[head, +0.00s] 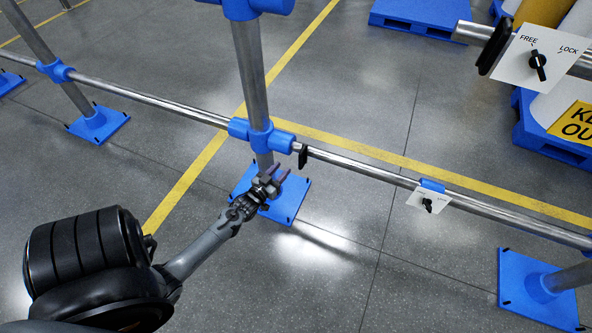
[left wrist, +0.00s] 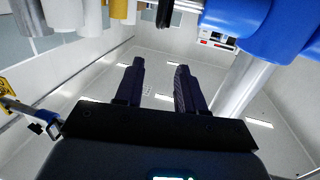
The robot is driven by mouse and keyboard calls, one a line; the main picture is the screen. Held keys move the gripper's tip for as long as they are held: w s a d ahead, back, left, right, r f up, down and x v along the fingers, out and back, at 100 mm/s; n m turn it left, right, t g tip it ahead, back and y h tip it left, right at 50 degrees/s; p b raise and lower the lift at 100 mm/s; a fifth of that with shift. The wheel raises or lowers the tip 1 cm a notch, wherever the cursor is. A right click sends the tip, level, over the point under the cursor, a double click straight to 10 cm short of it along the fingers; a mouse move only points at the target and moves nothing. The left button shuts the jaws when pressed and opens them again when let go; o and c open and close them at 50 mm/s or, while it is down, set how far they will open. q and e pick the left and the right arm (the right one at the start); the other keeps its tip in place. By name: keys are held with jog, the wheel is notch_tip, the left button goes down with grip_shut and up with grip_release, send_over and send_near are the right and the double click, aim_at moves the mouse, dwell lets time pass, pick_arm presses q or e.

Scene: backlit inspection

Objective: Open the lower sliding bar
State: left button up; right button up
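The lower sliding bar (head: 360,174) is a thin silver rail running right from the blue joint (head: 262,136) on the grey post. A black handle (head: 303,157) stands on it just right of the joint. A white lock plate (head: 428,199) with a black knob sits further right; its knob setting is too small to read. My left gripper (head: 276,174) is below and left of the handle, in front of the post, apart from the handle. The left wrist view shows its fingers (left wrist: 160,66) apart and empty, with a black piece, likely the handle (left wrist: 165,13), beyond. My right gripper is out of view.
An upper bar (head: 470,33) at top right carries a black handle (head: 494,46) and a FREE/LOCK plate (head: 520,68). Blue post feet (head: 290,198) stand on the grey floor. Blue pallets (head: 408,14) lie behind.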

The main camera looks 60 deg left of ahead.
pick_arm(q)
jog(key=b, duration=0.4)
send_near(300, 157)
jog(key=shift+f+b+x, duration=0.25)
jog(key=shift+b+x, duration=0.8)
jog(key=shift+x, duration=0.75)
jog(key=shift+f+b+x, duration=0.25)
jog(key=shift+b+x, duration=0.75)
jog(key=shift+x, duration=0.75)
jog(key=shift+f+b+x, duration=0.25)
jog(key=shift+b+x, duration=0.8)
jog(key=shift+x, duration=0.75)
jog(key=shift+a, duration=0.1)
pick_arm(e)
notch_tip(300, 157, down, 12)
pick_arm(q)
jog(key=shift+s, duration=0.1)
jog(key=shift+c, duration=0.5)
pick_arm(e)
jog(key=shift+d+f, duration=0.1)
pick_arm(q)
grip_shut()
